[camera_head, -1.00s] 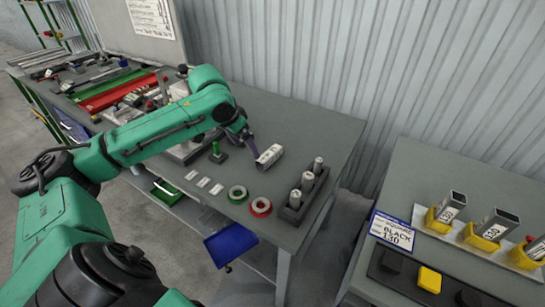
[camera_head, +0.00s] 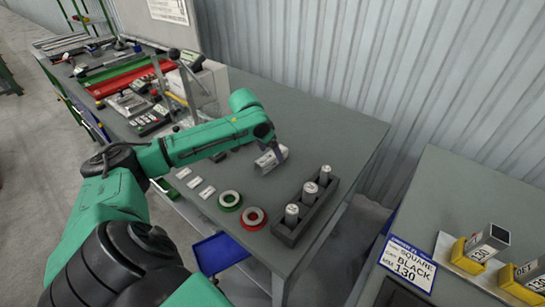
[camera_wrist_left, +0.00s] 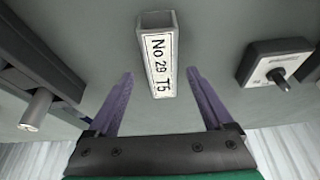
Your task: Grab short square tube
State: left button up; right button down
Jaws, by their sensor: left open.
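My right gripper is not in view.
A dark block with several round pieces (camera_head: 304,217) stands to the right. White labels lie to the left. A side table (camera_head: 465,205) holds yellow holders with square tubes. The table behind the tube is clear.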

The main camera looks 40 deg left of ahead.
aim_at(271, 155)
pick_arm(q)
jog(key=x, duration=0.3)
jog(key=shift+s+a+f, duration=0.1)
jog(key=shift+a+f, duration=0.05)
grip_shut()
